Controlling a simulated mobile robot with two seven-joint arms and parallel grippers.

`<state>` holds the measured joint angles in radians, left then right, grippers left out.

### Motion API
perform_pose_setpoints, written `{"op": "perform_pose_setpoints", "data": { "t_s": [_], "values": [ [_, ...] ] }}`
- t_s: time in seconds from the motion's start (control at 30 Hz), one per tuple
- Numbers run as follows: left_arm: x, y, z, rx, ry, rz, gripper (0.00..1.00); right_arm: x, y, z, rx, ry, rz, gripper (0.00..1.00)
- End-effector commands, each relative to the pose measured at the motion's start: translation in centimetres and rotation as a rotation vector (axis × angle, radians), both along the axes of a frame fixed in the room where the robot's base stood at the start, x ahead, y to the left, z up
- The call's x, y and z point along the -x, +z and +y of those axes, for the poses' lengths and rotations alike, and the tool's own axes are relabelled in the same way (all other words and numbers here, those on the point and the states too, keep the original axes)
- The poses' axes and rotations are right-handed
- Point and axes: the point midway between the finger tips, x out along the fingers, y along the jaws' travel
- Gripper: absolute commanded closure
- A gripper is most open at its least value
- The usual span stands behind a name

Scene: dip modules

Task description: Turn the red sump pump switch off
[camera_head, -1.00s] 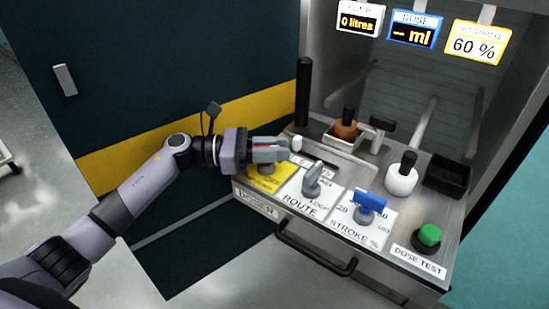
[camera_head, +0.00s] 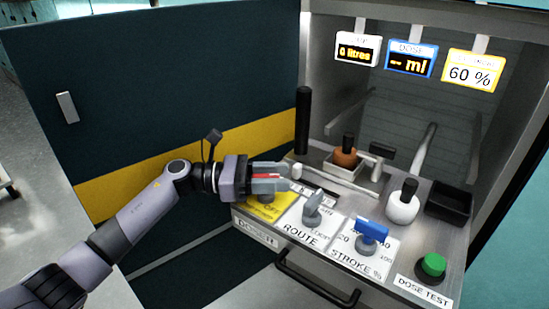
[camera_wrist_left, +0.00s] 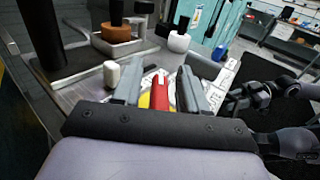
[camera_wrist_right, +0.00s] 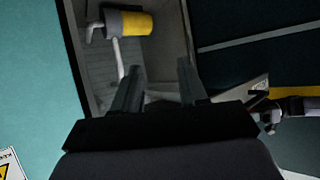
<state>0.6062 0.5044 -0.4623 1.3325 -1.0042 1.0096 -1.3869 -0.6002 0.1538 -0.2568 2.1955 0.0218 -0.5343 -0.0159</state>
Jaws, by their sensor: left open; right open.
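The red switch handle (camera_wrist_left: 160,94) stands between the two fingers of my left gripper (camera_wrist_left: 160,82) in the left wrist view. The fingers are open, with a gap visible on each side of the handle. In the head view the red handle (camera_head: 266,177) shows as a strip between the fingers of the left gripper (camera_head: 280,178), above a yellow label plate (camera_head: 266,209). The gripper hides the rest of the switch. My right gripper (camera_wrist_right: 158,88) is open and empty in the right wrist view, away from the switch.
The grey ROUTE knob (camera_head: 312,208), blue STROKE knob (camera_head: 371,230) and green button (camera_head: 432,265) lie to the right on the panel. A black post (camera_head: 303,120), a white-capped stub (camera_head: 296,171) and an orange-brown pot (camera_head: 345,157) stand behind.

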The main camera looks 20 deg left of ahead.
Motion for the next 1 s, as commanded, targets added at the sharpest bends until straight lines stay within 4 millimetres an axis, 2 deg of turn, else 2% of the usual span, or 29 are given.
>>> {"op": "perform_pose_setpoints", "data": {
  "t_s": [0.17, 0.7, 0.83, 1.0],
  "values": [
    [0.0, 2.5, 0.0, -0.001, 0.0, -0.005, 0.57, 0.0, 0.5, -0.1, -0.002, -0.002, 0.0, 0.57],
    [0.0, 15.6, 0.0, -0.002, 0.001, -0.007, 0.57, 0.9, -0.5, -2.0, 0.01, -0.046, 0.06, 0.57],
    [0.0, 17.9, 0.0, -0.001, 0.0, -0.003, 0.57, 1.0, -0.7, -2.1, 0.011, -0.051, 0.067, 0.57],
    [0.0, 19.5, 0.0, -0.002, 0.0, -0.002, 0.57, 1.1, -0.9, -2.3, 0.011, -0.055, 0.075, 0.57]
  ]
}}
